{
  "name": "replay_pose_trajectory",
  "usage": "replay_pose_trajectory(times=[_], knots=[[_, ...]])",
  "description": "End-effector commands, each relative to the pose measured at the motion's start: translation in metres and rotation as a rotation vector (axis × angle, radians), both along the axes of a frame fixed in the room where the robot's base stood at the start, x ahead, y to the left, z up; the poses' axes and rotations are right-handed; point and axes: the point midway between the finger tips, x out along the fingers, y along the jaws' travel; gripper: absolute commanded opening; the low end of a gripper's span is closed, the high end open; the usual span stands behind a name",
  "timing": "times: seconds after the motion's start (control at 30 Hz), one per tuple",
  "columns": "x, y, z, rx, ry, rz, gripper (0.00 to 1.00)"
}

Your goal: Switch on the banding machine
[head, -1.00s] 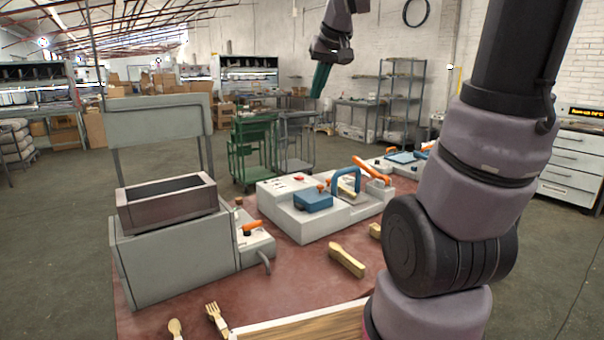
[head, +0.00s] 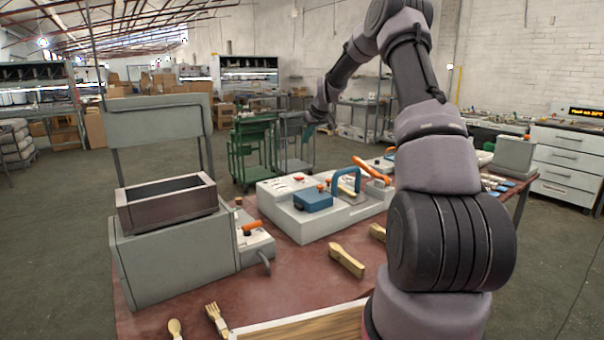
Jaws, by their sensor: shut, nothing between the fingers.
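A white machine (head: 305,222) stands mid-table with a blue block (head: 313,199), a blue arch (head: 346,181), orange levers and a small red button (head: 299,179). It looks like the banding machine, though I can read no label on it. A wooden piece sits under the arch. My gripper (head: 308,133), small and teal, hangs from the wrist above and beyond this machine, against the carts. It is shut and empty, and touches nothing that I can see. My arm hides part of the table's right side.
A grey machine with a brown hopper (head: 168,208) and tall back panel (head: 159,121) stands at left, with an orange lever (head: 253,227) beside it. Wooden bundles (head: 346,260), a fork (head: 216,318) and a spoon (head: 175,328) lie in front. Red tabletop (head: 290,285) is clear between them.

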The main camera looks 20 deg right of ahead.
Motion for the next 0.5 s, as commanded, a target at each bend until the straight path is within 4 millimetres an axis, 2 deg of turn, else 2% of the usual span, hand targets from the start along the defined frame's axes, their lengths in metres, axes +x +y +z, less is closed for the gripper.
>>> replay_pose_trajectory(times=[0.03,0.2,0.5], knots=[[0.009,-0.007,-0.016,0.003,-0.002,0.004,0.0],[0.027,-0.019,-0.043,0.006,-0.015,0.018,0.0],[0.032,-0.023,-0.051,0.005,-0.02,0.021,0.0]])
